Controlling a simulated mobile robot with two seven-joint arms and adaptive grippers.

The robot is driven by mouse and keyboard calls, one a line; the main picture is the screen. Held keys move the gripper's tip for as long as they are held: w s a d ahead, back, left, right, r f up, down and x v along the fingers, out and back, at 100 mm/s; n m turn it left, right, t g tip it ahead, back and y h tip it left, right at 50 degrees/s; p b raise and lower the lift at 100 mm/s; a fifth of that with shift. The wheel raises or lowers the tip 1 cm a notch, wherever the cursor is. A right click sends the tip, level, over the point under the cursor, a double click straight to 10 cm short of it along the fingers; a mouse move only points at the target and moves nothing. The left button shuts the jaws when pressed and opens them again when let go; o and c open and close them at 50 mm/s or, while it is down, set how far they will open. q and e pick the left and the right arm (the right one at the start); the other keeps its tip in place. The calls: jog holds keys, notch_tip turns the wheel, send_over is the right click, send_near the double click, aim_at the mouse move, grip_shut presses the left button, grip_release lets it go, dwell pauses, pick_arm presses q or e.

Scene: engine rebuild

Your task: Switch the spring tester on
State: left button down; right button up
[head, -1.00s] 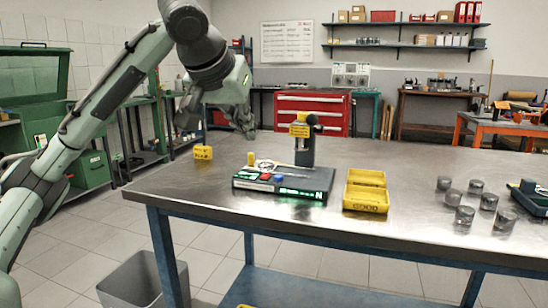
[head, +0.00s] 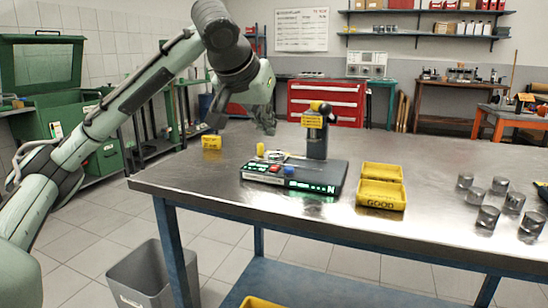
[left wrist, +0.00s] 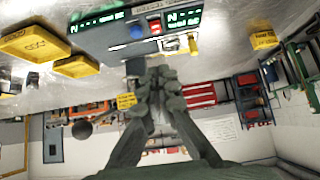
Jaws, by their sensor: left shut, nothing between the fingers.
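The spring tester (head: 330,187) stands on the steel bench, with a dark column (head: 317,146) and a yellow sign (head: 312,121). Its front has lit green displays, a red button (head: 275,167) and a blue button (head: 289,171). In the left wrist view the tester (left wrist: 112,42) appears inverted at the top, with the blue button (left wrist: 137,31) and red button (left wrist: 155,26) visible. My left gripper (head: 267,127) is in the air above and behind the tester's left end, apart from it. In the wrist view its fingers (left wrist: 158,76) are together and empty. My right gripper is out of view.
Two yellow bins, one marked GOOD (head: 381,196), stand right of the tester. Several metal cylinders (head: 488,217) stand farther right. A small yellow block (head: 212,142) sits at the bench's back left. The bench front (head: 240,195) is clear.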

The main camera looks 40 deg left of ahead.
pick_arm(q)
send_over(274, 172)
notch_tip(274, 172, down, 4)
jog(key=shift+w+a+f, duration=0.1)
jog(key=shift+w, duration=0.05)
notch_tip(274, 172, down, 2)
jog(key=shift+f, duration=0.2)
jog(key=shift+f+b, duration=0.3)
jog(key=shift+f, duration=0.25)
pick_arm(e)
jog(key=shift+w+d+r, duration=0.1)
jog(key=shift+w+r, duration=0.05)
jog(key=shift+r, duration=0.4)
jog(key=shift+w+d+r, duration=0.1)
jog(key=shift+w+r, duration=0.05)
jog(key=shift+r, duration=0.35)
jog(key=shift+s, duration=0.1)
